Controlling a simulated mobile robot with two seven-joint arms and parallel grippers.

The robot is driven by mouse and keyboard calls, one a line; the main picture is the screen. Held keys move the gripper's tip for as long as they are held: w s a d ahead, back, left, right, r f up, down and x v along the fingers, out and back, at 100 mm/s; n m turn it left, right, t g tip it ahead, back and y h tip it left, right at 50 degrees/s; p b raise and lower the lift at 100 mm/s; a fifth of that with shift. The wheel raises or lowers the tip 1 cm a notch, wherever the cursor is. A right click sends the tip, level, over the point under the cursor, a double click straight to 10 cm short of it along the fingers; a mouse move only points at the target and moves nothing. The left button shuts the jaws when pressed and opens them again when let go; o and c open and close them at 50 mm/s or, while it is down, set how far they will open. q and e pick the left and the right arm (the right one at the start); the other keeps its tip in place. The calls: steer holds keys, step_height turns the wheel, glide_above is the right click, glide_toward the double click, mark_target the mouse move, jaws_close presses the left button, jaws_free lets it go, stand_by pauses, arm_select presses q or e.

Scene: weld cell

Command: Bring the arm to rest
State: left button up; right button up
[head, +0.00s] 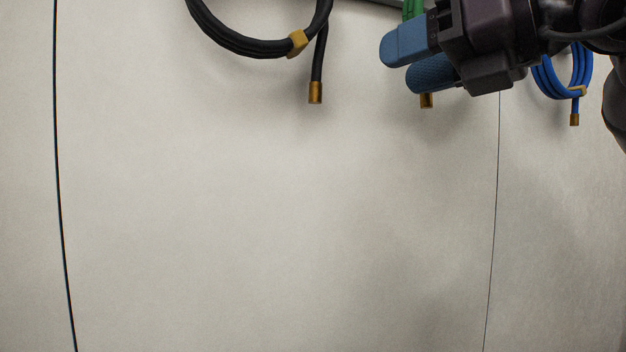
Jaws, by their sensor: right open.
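My right gripper (408,60) is at the upper right of the head view, with two blue fingertips pointing left. Its fingers are apart and I see nothing held between them. The dark arm behind it runs off the right edge. The gripper is in front of a green hose (413,9), which it mostly hides; a brass end (427,101) shows just below the fingers. I cannot tell whether the gripper touches the hose. My left gripper is not in view.
A black coiled hose (240,46) with a brass end hangs at the top, left of the gripper. A blue coiled hose (585,75) hangs at the right, partly behind my arm. A pale panelled wall (270,220) fills the rest, and the space in front of it looks clear.

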steer(key=a+f+g+y, duration=0.3)
steer(key=f+g+y, duration=0.55)
steer(key=f, duration=0.25)
steer(key=w+d+f+m+t+h, duration=0.3)
steer(key=d+f+m+t+h, duration=0.3)
steer(key=m+t, duration=0.6)
steer(key=w+d+f+m+t+h, duration=0.25)
steer(key=d+f+m+t, duration=0.5)
steer(key=m, duration=0.65)
steer(key=d+f+m+g+h, duration=0.1)
steer(key=d+f+m+h, duration=0.2)
steer(key=f+m+h, duration=0.5)
steer(key=d+f+m+g+h, duration=0.1)
steer(key=d+f+m+h, duration=0.25)
steer(key=f+h, duration=0.4)
steer(key=s+d+f+m+g, duration=0.15)
steer(key=s+f+g, duration=0.3)
steer(key=f, duration=0.55)
steer(key=s+d+f+m+g, duration=0.1)
steer(key=s+f+m+g, duration=0.25)
steer(key=s+f, duration=0.4)
steer(key=s+a+f+g+y, duration=0.25)
steer(key=s+f+g, duration=0.55)
steer(key=s+f, duration=0.5)
steer(key=w+f+n+t, duration=0.1)
steer(key=w+f+t, duration=0.5)
steer(key=f, duration=0.3)
steer(key=shift+t+y, duration=0.4)
steer(key=shift+t, duration=0.4)
